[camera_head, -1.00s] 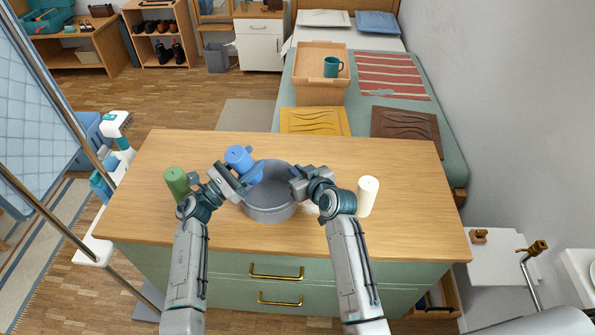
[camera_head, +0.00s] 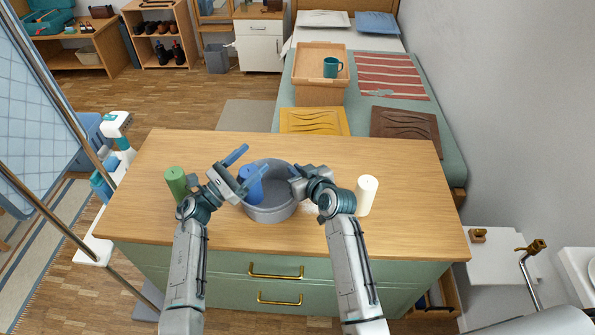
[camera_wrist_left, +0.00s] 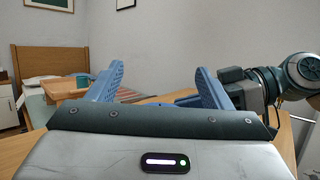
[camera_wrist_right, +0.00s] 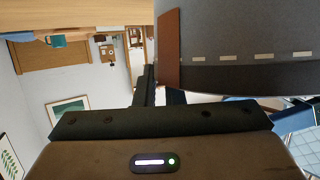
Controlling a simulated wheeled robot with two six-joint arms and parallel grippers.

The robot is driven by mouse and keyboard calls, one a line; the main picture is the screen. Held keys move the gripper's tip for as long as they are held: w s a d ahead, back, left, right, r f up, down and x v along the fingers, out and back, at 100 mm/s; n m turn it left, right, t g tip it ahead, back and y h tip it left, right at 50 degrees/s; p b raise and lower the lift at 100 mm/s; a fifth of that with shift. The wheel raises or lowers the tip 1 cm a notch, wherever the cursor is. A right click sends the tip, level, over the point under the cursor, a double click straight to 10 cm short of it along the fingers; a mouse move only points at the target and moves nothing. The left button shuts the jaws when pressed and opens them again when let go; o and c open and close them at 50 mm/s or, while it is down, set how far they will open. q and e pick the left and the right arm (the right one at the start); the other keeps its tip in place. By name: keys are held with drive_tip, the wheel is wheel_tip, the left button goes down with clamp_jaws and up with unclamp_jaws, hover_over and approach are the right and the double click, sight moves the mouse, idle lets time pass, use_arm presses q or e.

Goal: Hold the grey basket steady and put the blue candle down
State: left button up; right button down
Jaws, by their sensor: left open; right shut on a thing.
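The grey basket (camera_head: 270,213) stands on the wooden table top, and its wall fills the upper right of the right wrist view (camera_wrist_right: 235,30). The blue candle (camera_head: 253,190) is inside the basket at its left side; its lower part is hidden by the wall. My left gripper (camera_head: 244,168) is open above the basket's left rim, its blue fingers spread, also apart in the left wrist view (camera_wrist_left: 160,85). Whether a finger still touches the candle is unclear. My right gripper (camera_head: 297,180) is shut on the basket's right rim.
A green candle (camera_head: 176,182) stands left of my left gripper, and a white candle (camera_head: 366,195) stands right of my right arm. The table top (camera_head: 400,210) is clear at the right and the back. Closed green drawers (camera_head: 220,267) are below.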

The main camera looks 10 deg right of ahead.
drive_tip(key=shift+w+d+f, duration=0.1)
drive_tip(key=shift+d+f, duration=0.05)
drive_tip(key=shift+f, duration=0.3)
use_arm(q)
drive_tip(key=v, duration=1.2)
use_arm(e)
drive_tip(key=c, duration=1.5)
unclamp_jaws()
drive_tip(key=shift+r, duration=0.1)
use_arm(q)
drive_tip(key=shift+w, duration=0.1)
use_arm(e)
drive_tip(key=shift+o, duration=0.2)
